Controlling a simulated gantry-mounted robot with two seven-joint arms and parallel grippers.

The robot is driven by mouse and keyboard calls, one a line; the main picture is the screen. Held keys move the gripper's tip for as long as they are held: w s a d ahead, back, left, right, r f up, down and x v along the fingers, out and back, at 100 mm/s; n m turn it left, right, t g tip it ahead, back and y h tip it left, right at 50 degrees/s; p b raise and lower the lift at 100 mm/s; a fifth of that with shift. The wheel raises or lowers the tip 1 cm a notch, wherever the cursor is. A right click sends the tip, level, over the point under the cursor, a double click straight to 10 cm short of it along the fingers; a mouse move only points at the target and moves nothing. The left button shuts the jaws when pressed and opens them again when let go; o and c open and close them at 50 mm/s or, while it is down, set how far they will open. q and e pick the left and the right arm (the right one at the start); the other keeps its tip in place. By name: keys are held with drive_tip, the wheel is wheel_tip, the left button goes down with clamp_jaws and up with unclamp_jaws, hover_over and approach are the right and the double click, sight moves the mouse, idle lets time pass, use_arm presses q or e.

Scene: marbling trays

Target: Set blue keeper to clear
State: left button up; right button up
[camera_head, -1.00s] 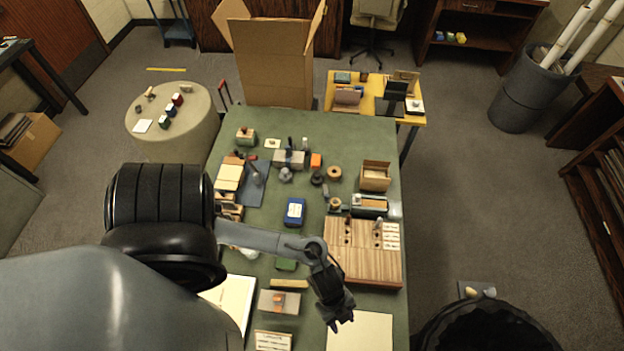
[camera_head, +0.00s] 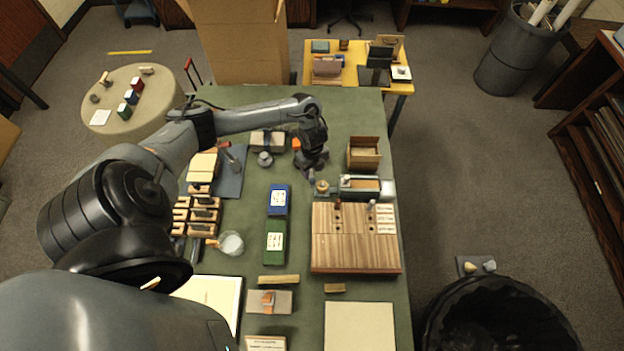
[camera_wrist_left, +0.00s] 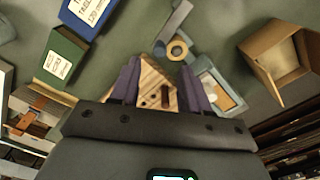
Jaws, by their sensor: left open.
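My left gripper (camera_head: 313,172) points down over the middle of the green table, behind the wooden board (camera_head: 355,253). Its dark purple fingers (camera_wrist_left: 158,85) are apart with nothing held between them; part of the board shows beyond. The board has small upright pegs, one reddish-brown (camera_head: 338,206) and one greyish (camera_head: 371,206), and white label strips (camera_head: 384,219) too small to read. A blue box (camera_head: 278,200) with a white label lies left of the gripper, and it shows in the left wrist view (camera_wrist_left: 97,12). I cannot tell which part is the blue keeper.
A green box (camera_head: 274,241) lies in front of the blue one. A brass-coloured ring (camera_wrist_left: 177,50) and a grey tray (camera_head: 366,187) sit close to the gripper. An open cardboard box (camera_head: 364,153) stands to the right. A pale sheet (camera_head: 359,327) lies in front.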

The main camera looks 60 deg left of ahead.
sight(312, 179)
use_arm(q)
wheel_tip(312, 179, down, 8)
drive_tip(key=shift+r+b, duration=0.25)
drive_tip(key=shift+b, duration=0.15)
clamp_jaws()
idle(0.3)
